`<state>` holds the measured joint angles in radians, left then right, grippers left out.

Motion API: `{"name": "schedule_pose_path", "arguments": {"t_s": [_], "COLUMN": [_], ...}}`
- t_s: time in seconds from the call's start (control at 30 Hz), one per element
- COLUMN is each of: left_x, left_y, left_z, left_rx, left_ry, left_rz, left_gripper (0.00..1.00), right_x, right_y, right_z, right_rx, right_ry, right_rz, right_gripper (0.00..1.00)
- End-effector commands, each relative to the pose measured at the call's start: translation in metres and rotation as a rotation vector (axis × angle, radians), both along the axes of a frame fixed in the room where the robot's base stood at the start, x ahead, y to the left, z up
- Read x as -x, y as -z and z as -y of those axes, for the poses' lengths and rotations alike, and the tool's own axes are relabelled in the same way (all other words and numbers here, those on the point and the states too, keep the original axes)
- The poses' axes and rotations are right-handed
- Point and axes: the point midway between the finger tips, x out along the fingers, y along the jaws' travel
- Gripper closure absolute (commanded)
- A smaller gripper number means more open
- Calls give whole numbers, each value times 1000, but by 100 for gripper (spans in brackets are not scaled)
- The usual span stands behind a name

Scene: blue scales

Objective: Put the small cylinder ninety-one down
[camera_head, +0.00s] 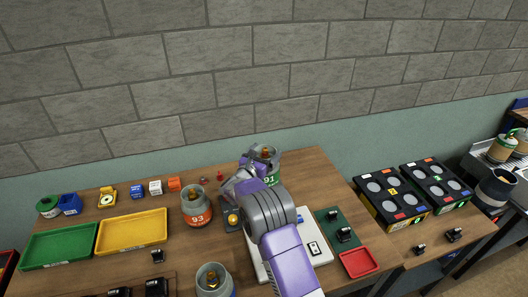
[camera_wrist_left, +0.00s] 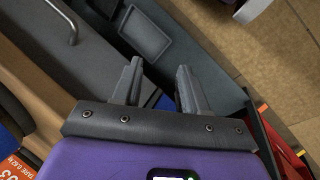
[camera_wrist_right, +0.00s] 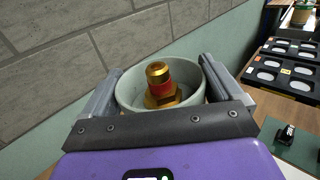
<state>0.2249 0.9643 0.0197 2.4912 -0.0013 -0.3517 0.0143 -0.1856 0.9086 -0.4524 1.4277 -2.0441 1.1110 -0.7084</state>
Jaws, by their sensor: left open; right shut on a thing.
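The small cylinder ninety-one (camera_head: 272,180) is a grey cylinder with a green band marked 91 and a brass valve, near the back middle of the table in the head view. My right gripper (camera_head: 256,165) is shut on it, and my right arm hides much of its front. In the right wrist view the cylinder's collar (camera_wrist_right: 205,82) with its brass valve sits between the two fingers of the right gripper (camera_wrist_right: 160,85). Whether its base touches the table is hidden. My left gripper (camera_wrist_left: 158,85) is open and empty in the left wrist view.
Cylinder 93 (camera_head: 196,207) with an orange band stands left of my right arm; another cylinder (camera_head: 213,281) stands at the front. A green tray (camera_head: 60,245) and a yellow tray (camera_head: 132,231) lie left. A red tray (camera_head: 359,262) and black racks (camera_head: 390,200) are right.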

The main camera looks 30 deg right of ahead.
Motion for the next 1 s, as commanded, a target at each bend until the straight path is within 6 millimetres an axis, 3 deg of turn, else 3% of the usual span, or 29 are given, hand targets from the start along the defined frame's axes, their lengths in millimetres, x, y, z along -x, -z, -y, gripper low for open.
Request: {"name": "schedule_pose_path", "arguments": {"t_s": [0.27, 0.53, 0.87, 0.9, 1.0], "left_x": [0, 0, 0, 0, 0], "left_y": [-1, -2, 1, 1, 0], "left_z": [0, 0, 0, 0, 0], "left_rx": [0, 0, 0, 0, 0], "left_ry": [0, 0, 0, 0, 0], "left_rz": [1, 1, 1, 1, 1], "left_gripper": [57, 57, 57, 57, 57], "right_x": [-1, -1, -1, 0, 0], "right_y": [14, 44, 47, 52, 51], "right_z": [0, 0, 0, 0, 0], "right_rx": [5, 4, 5, -1, -1], "right_ry": [1, 1, 0, 0, 0], "right_rz": [8, 8, 10, 1, 1], "right_gripper": [92, 92, 92, 6, 0]}}
